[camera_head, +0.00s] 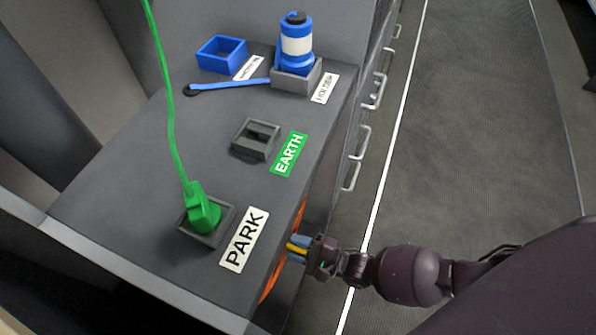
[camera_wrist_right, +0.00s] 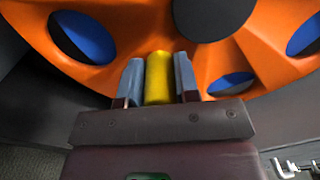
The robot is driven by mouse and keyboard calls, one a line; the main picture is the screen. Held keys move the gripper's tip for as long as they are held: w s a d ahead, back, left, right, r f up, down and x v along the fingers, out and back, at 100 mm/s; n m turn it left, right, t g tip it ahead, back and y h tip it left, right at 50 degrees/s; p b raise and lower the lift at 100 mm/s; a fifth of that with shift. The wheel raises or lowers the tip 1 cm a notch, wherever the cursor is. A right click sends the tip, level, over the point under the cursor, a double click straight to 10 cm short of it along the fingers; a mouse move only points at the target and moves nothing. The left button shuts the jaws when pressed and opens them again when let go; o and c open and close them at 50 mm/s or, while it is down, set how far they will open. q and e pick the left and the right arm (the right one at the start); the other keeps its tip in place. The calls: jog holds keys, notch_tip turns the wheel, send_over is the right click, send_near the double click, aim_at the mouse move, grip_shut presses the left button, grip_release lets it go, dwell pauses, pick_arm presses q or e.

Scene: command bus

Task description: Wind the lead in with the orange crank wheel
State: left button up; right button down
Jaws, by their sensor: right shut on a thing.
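The orange crank wheel (camera_wrist_right: 130,28) fills the upper part of the right wrist view, with blue showing through its round openings. In the head view only thin parts of its orange rim (camera_head: 268,282) show at the cabinet's side. My right gripper (camera_head: 292,246) is shut on the wheel's yellow handle (camera_wrist_right: 159,78), with a finger on each side of it. The green lead (camera_head: 170,110) runs from the top of the head view down to a green plug (camera_head: 203,212), which sits in the socket (camera_head: 222,226) by the PARK label. My left gripper is not in view.
On the dark cabinet top (camera_head: 120,190) are an empty EARTH socket (camera_head: 256,139), a blue and white bottle-like object (camera_head: 297,45) in a grey holder, a blue open box (camera_head: 222,54) and a blue strap (camera_head: 230,84). Metal handles (camera_head: 357,143) line the cabinet's side beside open floor.

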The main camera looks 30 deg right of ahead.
jog(key=shift+s+a+m, duration=0.25)
jog(key=shift+a+m, duration=0.05)
jog(key=shift+m, duration=0.35)
jog(key=shift+s+a+m, duration=0.25)
jog(key=shift+a+m, duration=0.05)
jog(key=shift+m, duration=0.35)
jog(key=c, duration=1.1)
grip_release()
jog(key=shift+s, duration=0.1)
jog(key=p+v, duration=0.1)
jog(key=v, duration=0.9)
jog(key=shift+s+d, duration=0.25)
